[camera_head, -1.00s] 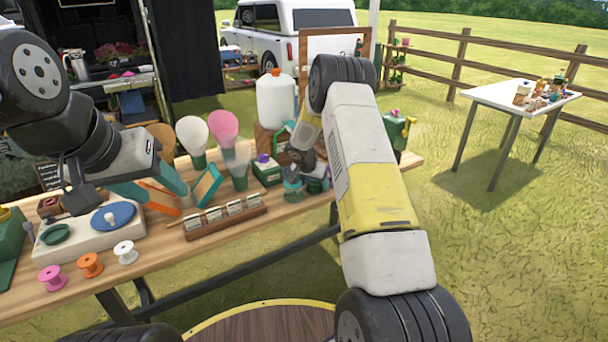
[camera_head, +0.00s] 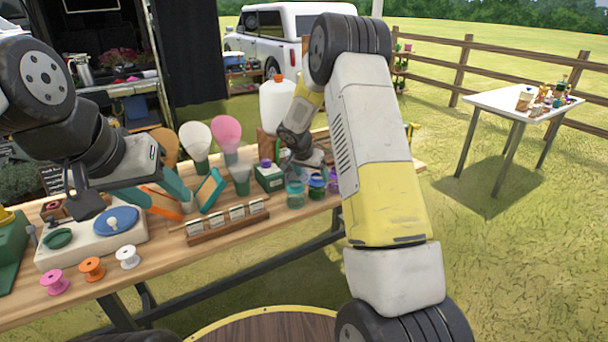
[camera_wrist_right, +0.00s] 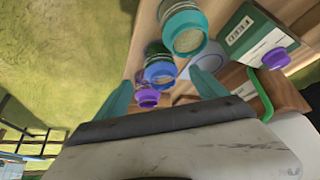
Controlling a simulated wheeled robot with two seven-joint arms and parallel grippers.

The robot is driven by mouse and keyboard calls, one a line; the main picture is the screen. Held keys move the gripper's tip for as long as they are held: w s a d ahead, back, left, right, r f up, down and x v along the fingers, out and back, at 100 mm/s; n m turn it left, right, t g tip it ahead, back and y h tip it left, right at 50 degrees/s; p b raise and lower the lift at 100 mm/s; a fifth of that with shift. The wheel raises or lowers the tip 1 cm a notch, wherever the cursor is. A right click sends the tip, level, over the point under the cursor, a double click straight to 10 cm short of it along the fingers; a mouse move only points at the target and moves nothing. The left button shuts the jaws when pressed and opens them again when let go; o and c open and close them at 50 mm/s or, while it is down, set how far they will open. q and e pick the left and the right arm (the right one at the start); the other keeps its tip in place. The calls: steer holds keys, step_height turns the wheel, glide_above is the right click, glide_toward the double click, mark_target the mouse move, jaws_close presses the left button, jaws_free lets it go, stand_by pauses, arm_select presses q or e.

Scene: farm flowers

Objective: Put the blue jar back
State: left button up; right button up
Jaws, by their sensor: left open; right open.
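The blue jar (camera_head: 316,187) stands on the wooden table between a teal-lidded jar (camera_head: 295,194) and a purple-lidded jar (camera_head: 333,183). In the right wrist view the blue jar (camera_wrist_right: 158,72) appears between the spread teal fingers of my right gripper (camera_wrist_right: 163,91). That gripper is open; I cannot tell whether it touches the jar. A pale round outline (camera_wrist_right: 186,72) lies on the wood beside the blue jar. In the head view my right gripper's fingertips are not clear behind the jars. My left gripper (camera_head: 165,203) is open and empty above the table's left part.
A green box with a purple knob (camera_head: 269,176) stands left of the jars. A wooden rack of labelled cards (camera_head: 228,220) lies in front. A white jug (camera_head: 278,105) stands behind. A white table (camera_head: 500,103) is far right.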

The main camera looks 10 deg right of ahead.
steer(key=s+r+n+y, duration=0.2)
steer(key=s+r+n, duration=0.1)
steer(key=s+r, duration=1.6)
steer(key=s+a+r+n+y, duration=0.2)
steer(key=s, duration=0.8)
steer(key=s+a+r+n+t+y, duration=0.1)
steer(key=s+a+r+n, duration=0.1)
steer(key=s, duration=0.9)
steer(key=shift+a+r+n+y, duration=0.4)
steer(key=shift+a+r, duration=0.05)
steer(key=shift+r, duration=0.2)
